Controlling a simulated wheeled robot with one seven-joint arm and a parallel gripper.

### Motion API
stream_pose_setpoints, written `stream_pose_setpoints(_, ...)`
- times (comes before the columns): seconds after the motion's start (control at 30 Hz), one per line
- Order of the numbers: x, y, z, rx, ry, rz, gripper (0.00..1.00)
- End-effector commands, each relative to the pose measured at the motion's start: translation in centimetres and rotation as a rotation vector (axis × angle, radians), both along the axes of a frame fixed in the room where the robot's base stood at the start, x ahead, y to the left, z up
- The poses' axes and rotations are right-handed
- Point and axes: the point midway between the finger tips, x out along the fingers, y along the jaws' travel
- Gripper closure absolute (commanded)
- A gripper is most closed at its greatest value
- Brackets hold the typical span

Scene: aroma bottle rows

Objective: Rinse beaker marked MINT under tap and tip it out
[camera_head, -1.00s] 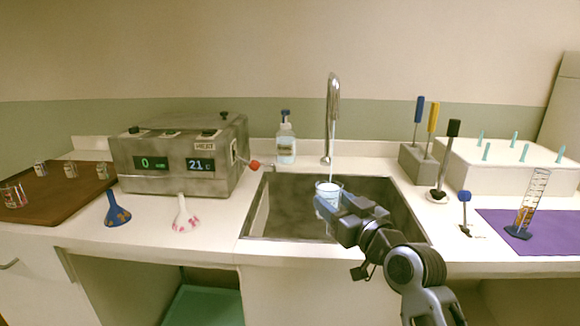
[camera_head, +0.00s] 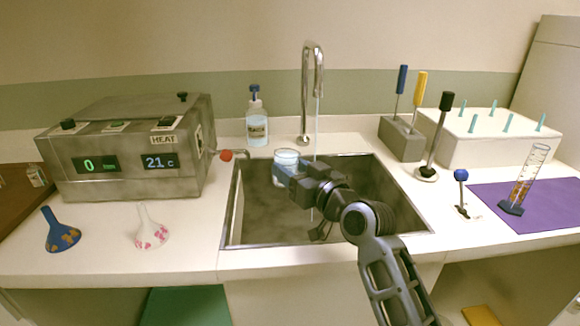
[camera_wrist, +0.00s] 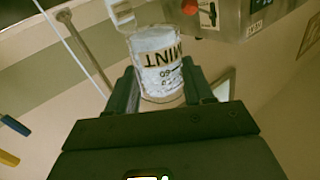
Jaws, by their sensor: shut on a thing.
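My gripper (camera_head: 290,179) is shut on the MINT beaker (camera_head: 287,158), a clear glass cylinder with whitish content, held above the sink's left part. The wrist view shows the beaker (camera_wrist: 160,62) with its MINT label upside down between my two fingers (camera_wrist: 163,92). In the head view the beaker looks upright, its lower part hidden behind my gripper. The tap (camera_head: 312,80) is a tall curved chrome spout. A thin stream (camera_head: 317,125) runs from it, to the right of the beaker. The steel sink (camera_head: 237,205) lies below.
A soap bottle (camera_head: 257,125) stands behind the sink. A heater box (camera_head: 125,170) with a red-tipped lever (camera_head: 226,155) stands left, with two funnels (camera_head: 62,232) in front. Right are a screwdriver block (camera_head: 402,140), a pegged white box (camera_head: 480,150) and a measuring cylinder (camera_head: 530,180) on a purple mat.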

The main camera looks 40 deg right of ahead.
Motion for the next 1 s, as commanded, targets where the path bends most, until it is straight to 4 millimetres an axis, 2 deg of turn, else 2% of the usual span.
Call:
stream_pose_setpoints(0.6, 0.1, -1.4, -0.8, 0.179, 0.01, 0.0, 0.78)
stream_pose_setpoints(1.0, 0.1, -1.5, -1.0, 0.197, 0.011, 0.001, 0.78)
